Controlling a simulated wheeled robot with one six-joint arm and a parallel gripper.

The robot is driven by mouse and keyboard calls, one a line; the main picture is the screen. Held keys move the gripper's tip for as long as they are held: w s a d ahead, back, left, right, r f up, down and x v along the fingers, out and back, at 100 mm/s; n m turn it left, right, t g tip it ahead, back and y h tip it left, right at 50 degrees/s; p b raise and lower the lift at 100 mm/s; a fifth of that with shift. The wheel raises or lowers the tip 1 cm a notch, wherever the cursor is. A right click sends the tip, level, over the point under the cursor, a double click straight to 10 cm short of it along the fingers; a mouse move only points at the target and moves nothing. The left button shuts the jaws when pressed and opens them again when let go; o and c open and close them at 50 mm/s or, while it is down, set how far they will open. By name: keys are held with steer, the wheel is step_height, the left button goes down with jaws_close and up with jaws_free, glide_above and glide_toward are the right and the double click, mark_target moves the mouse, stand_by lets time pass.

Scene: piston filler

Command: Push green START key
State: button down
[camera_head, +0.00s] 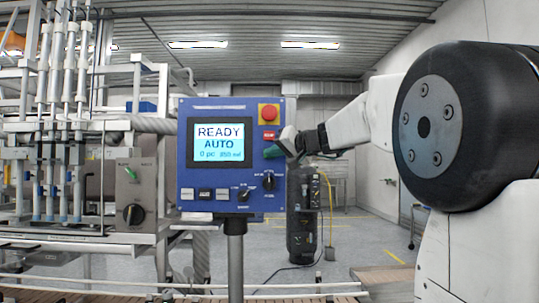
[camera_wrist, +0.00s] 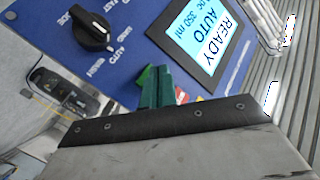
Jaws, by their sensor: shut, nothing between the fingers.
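The blue control panel (camera_head: 230,103) stands on a post left of my arm. My gripper (camera_head: 276,150) reaches in from the right to the panel's right side, below the red key (camera_head: 269,135). In the wrist view my gripper (camera_wrist: 156,84) shows dark green fingers, shut with nothing between them, in front of the panel face. A brighter green patch, seemingly the green START key (camera_wrist: 142,77), shows beside the fingertips and is mostly hidden by them. I cannot tell whether the fingers touch it.
The lit screen (camera_head: 219,142) reads READY, AUTO. A red emergency-stop button (camera_head: 268,113) on yellow sits above the red key. A black selector knob (camera_head: 268,181) is below my gripper; it also shows in the wrist view (camera_wrist: 90,30). The filler machine (camera_head: 60,150) stands left.

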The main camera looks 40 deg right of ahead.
steer(key=shift+w+d, duration=0.25)
steer(key=shift+w, duration=0.1)
